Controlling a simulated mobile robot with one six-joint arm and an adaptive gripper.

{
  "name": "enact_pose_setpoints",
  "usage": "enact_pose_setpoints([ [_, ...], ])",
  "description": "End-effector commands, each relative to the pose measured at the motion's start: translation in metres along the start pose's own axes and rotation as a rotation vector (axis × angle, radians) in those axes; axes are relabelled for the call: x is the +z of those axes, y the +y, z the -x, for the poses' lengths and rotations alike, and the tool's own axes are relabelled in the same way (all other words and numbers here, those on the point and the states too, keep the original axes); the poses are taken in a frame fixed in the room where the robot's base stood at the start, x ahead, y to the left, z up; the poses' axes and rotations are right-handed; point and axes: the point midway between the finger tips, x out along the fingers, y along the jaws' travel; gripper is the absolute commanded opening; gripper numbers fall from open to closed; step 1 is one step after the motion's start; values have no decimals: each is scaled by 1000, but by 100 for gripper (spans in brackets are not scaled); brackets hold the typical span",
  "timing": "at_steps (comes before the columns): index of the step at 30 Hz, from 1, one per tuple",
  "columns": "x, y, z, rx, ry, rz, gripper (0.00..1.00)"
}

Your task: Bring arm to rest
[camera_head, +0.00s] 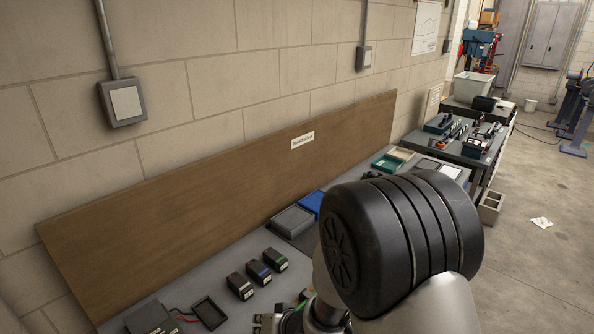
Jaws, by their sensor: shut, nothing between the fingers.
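My arm fills the lower right of the head view, with a large black ribbed joint cap (400,240) and a pale grey link below it. My gripper (268,322) shows only in part at the bottom edge, low over the grey bench (225,272). It is shut and empty. Most of it is cut off by the frame or hidden behind my arm.
Three small black boxes (262,272), a dark tray (208,313) and a grey bin (292,221) are on the bench near my arm. A blue bin (312,203) stands behind. A brown board (230,190) runs along the wall. Open floor (530,265) lies right.

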Motion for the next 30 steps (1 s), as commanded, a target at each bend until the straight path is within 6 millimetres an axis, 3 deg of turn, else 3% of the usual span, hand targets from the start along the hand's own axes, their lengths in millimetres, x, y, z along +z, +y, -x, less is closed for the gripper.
enact_pose_setpoints([
  [3, -32, 30, 36, 135, 61, 38, 0],
  [6, -50, 60, 82, 276, 88, 58, 0],
  [11, -49, 95, 160, 461, 83, 48, 0],
  [15, -22, 111, 224, 567, 40, 13, 0],
  [21, 46, 108, 290, 610, -55, -41, 0],
  [27, 101, 91, 318, 576, -131, -55, 0],
  [30, 113, 86, 322, 562, -149, -55, 0],
])
